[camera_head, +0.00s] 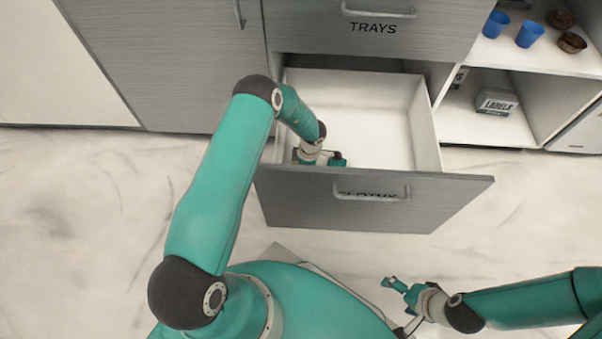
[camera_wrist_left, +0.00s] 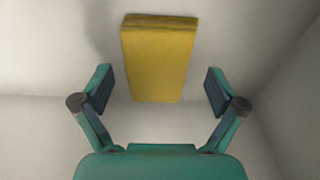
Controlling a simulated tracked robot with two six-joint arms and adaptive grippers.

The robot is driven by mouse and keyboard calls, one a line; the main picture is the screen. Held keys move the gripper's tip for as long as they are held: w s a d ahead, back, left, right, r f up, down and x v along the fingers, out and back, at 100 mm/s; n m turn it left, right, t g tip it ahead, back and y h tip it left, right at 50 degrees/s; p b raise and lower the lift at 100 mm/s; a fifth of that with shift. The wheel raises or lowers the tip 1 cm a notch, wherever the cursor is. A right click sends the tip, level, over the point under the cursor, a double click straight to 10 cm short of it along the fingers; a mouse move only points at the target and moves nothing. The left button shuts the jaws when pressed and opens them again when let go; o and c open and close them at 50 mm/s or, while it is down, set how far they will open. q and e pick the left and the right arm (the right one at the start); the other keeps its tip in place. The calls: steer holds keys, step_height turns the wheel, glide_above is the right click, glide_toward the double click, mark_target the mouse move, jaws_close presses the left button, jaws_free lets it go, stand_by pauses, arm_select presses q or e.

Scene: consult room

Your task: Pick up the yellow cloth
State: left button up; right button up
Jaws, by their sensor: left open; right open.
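The yellow cloth (camera_wrist_left: 158,62) is a folded rectangular block on the white floor of the drawer in the left wrist view. My left gripper (camera_wrist_left: 158,85) is open, with one finger on each side of the cloth's near part and a gap on both sides. In the head view, my left gripper (camera_head: 322,158) is down inside the open drawer (camera_head: 405,120), at its left side near the front panel. The cloth is hidden there. My right gripper (camera_head: 397,305) is open and empty above the floor, in front of the drawer.
The drawer front (camera_head: 290,195) has a handle and a partly covered label. A shut drawer labelled TRAYS (camera_head: 310,25) is above it. On the right, shelves hold blue cups (camera_head: 530,34), brown bowls (camera_head: 572,42) and a LABELS box (camera_head: 496,102). The drawer's right side is empty.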

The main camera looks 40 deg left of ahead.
arm_select(q)
steer(key=c, duration=1)
steer(key=shift+o, duration=0.2)
steer(key=shift+r, duration=0.15)
